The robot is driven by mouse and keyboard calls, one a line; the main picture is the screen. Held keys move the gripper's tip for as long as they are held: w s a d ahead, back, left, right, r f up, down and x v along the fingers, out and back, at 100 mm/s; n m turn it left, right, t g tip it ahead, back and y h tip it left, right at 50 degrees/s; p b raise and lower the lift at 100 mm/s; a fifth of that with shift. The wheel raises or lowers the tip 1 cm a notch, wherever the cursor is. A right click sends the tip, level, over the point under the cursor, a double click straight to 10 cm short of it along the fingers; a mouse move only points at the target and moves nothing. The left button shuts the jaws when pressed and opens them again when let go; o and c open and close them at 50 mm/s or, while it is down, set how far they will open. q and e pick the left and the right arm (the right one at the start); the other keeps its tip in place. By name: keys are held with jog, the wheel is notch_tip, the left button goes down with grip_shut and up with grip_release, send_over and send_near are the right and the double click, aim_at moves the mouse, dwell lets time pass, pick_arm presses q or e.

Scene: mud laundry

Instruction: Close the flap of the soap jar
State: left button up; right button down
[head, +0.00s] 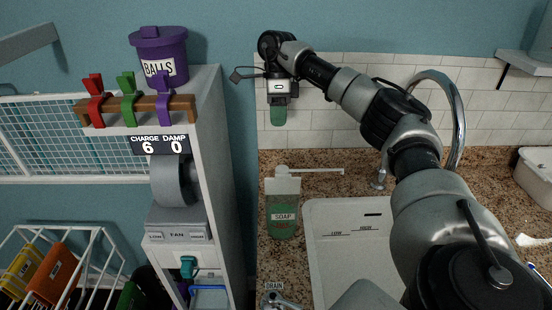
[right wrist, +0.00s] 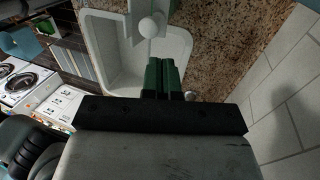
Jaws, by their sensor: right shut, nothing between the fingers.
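The soap jar (head: 283,215) stands on the counter left of the sink. It is green with a "SOAP" label and a pale upper part. A white piece with a rounded end (head: 282,170) is at its top, and a thin white bar runs right from it; I cannot tell surely whether this is the flap. My right gripper (head: 278,118) points down above and behind the jar, apart from it, with green fingers shut and empty. In the right wrist view the fingers (right wrist: 160,80) show below a white round knob (right wrist: 152,25). My left gripper is not in view.
The white sink (head: 335,250) and curved faucet (head: 455,110) are right of the jar. A drain lever (head: 285,300) is in front. A white shelf unit (head: 215,150) with a fan control stands left. The tiled wall (head: 340,105) is close behind my right gripper.

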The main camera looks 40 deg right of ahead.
aim_at(281, 182)
jog(key=s+a+f+p, duration=0.1)
jog(key=f, duration=0.1)
jog(key=s+a+f+p, duration=0.1)
jog(key=s+f, duration=0.1)
jog(key=f, duration=0.1)
jog(key=s+a+f+p, duration=0.1)
jog(key=s+f+p, duration=0.1)
jog(key=f, duration=0.1)
jog(key=shift+a, duration=0.4)
jog(key=shift+s+a+f, duration=0.1)
jog(key=shift+s+a, duration=0.1)
jog(key=shift+s, duration=0.1)
jog(key=shift+a+f, duration=0.1)
jog(key=shift+f, duration=0.05)
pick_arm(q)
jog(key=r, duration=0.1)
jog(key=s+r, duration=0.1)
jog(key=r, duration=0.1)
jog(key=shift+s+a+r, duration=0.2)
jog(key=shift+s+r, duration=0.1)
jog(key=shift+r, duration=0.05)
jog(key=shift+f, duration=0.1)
